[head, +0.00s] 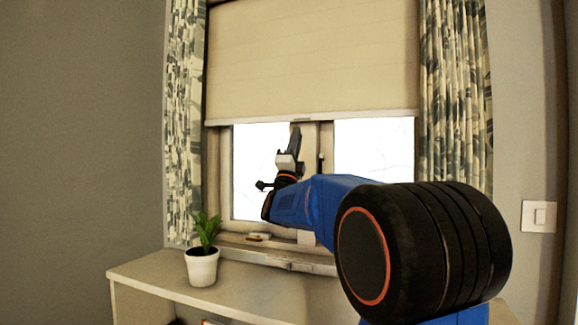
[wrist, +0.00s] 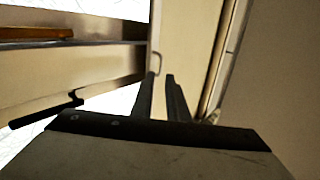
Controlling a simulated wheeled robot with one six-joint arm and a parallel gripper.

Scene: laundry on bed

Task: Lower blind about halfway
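The cream roller blind (head: 312,60) hangs over the upper part of the window. Its pale bottom bar (head: 350,115) lies around mid-window, with bright glass below. My gripper (head: 295,138) is raised in front of the central window frame, its tips just under the bar. In the wrist view my gripper (wrist: 161,76) has two dark fingers with a narrow gap between them; I see nothing held in it. A small thin loop (wrist: 156,58) shows just beyond the fingertips, nearer the left finger. I cannot tell whether they touch.
Patterned curtains hang at the left (head: 183,120) and right (head: 455,90) of the window. A potted plant (head: 202,265) stands on the shelf (head: 145,278) below. A small object (head: 258,237) lies on the sill. A light switch (head: 539,216) is on the right wall.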

